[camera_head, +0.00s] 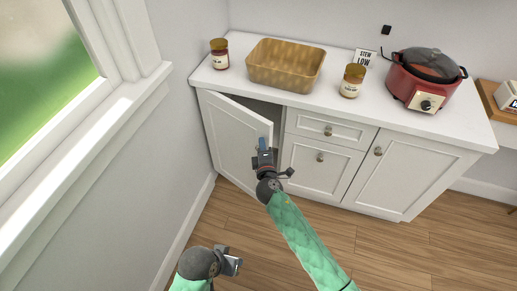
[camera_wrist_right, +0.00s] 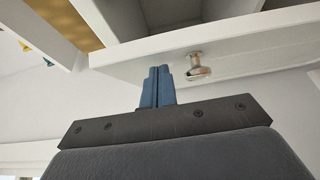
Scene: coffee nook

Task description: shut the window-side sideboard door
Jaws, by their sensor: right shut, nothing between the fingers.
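The window-side sideboard door (camera_head: 233,138) is the left white door of the sideboard. It stands ajar, with a dark gap showing above it. My right gripper (camera_head: 264,146) is shut and empty, at the door's free edge. In the right wrist view its blue fingers (camera_wrist_right: 158,86) are together, close to the door (camera_wrist_right: 245,48) and left of its metal knob (camera_wrist_right: 198,66). I cannot tell if they touch the door. My left gripper (camera_head: 232,263) is low in the head view, away from the sideboard; its opening is unclear.
The white countertop (camera_head: 310,112) holds a basket (camera_head: 286,66), two jars (camera_head: 219,54) (camera_head: 352,80), a sign (camera_head: 365,57) and a red cooker (camera_head: 427,80). Drawers (camera_head: 325,145) and a right door (camera_head: 405,175) are shut. The window wall (camera_head: 165,130) is close on the left. Wood floor (camera_head: 400,250) is clear.

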